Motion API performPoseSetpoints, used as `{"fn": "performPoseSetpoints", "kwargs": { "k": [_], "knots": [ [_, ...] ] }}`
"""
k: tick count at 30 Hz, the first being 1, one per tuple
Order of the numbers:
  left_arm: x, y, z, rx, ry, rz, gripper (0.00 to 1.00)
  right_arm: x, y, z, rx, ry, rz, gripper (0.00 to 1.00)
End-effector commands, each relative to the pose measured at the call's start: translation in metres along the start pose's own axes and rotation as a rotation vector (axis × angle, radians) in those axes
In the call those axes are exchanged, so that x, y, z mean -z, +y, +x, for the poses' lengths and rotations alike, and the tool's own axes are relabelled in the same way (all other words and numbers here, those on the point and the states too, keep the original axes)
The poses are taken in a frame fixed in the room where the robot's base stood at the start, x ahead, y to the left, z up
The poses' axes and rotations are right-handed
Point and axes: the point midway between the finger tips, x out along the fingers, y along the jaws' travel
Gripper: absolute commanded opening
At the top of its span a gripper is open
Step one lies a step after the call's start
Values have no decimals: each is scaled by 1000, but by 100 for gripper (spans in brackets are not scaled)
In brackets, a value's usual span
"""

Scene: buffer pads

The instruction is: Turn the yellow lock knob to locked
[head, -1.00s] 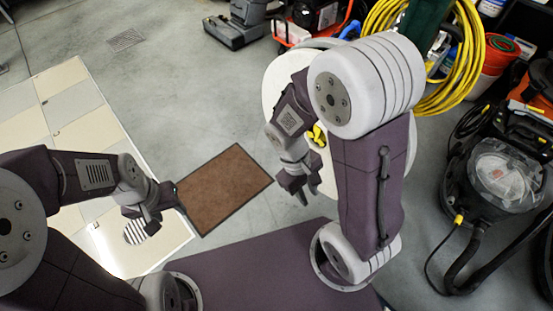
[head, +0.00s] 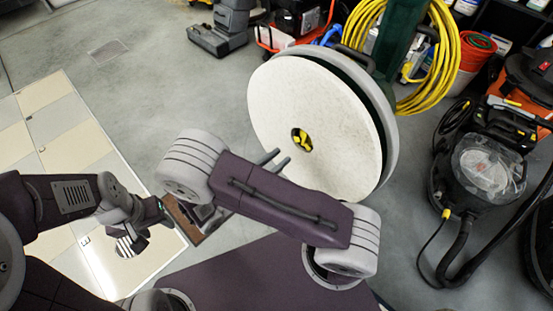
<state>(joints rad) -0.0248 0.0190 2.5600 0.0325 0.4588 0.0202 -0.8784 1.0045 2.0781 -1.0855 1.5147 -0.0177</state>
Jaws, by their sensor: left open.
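The yellow lock knob (head: 301,140) sits in the dark hole at the centre of a large round white pad (head: 345,130). The pad stands tilted on edge, its face toward me, on a grey round machine head. The setting of the knob cannot be told. My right gripper (head: 276,160) is mostly hidden behind its own arm. Its two fingertips show apart and empty, just below and left of the knob, in front of the pad in the picture. My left gripper (head: 148,228) is open and empty, low on the left, far from the pad.
A brown mat (head: 178,213) lies on the floor, mostly hidden by my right arm. Pale tiles (head: 70,145) cover the floor at left. A yellow hose coil (head: 445,65) hangs behind the pad. A vacuum cleaner (head: 487,170) stands at right.

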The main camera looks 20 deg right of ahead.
Motion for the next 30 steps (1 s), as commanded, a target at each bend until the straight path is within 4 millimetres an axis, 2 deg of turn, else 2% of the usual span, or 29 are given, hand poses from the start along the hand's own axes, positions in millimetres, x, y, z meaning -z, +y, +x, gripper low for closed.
{"fn": "performPoseSetpoints", "kwargs": {
  "k": [14,21,30],
  "knots": [
    [-2,0,15,0,0,0,48,2,-2,56,6,2,1,27],
    [-1,0,9,0,0,0,48,0,-2,83,7,3,0,27],
    [-1,0,8,0,0,0,48,1,-2,97,5,4,1,27]
  ]
}}
